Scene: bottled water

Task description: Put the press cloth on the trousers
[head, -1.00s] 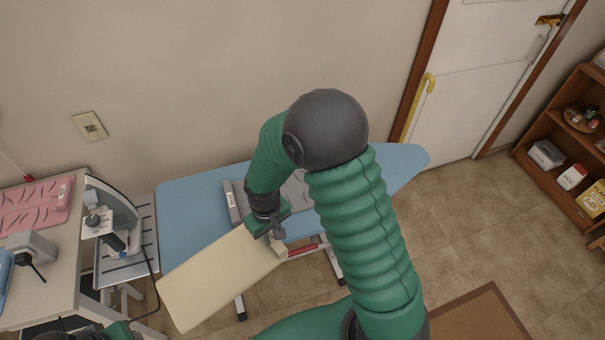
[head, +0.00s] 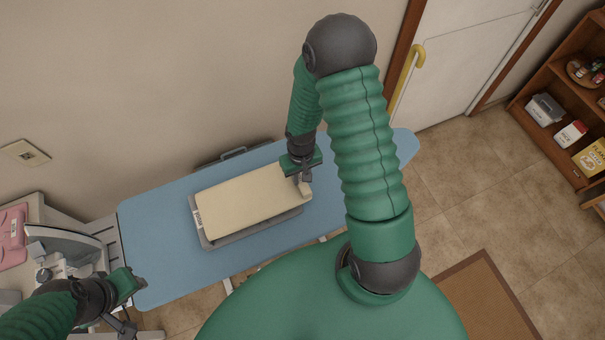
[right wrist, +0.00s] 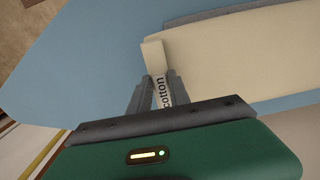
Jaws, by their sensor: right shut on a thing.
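The cream press cloth (head: 250,198) lies flat over the grey trousers (head: 255,228) in the head view. The trousers show as a grey border along its near and left edges, with a white label at the left end; the rest is hidden. My right gripper (head: 304,182) is shut on the cloth's tab at its right end. In the right wrist view its fingers (right wrist: 157,85) grip a tab with a "cotton" label below the cream cloth (right wrist: 235,55). I cannot tell whether the cloth touches the trousers. My left gripper (head: 128,312) is at lower left, away from the cloth; its jaw opening is unclear.
The blue ironing board (head: 150,250) bears the trousers and has free room at both ends. An iron (head: 65,250) stands left of the board near my left gripper. A wall is behind, and a wooden shelf (head: 545,85) stands at far right.

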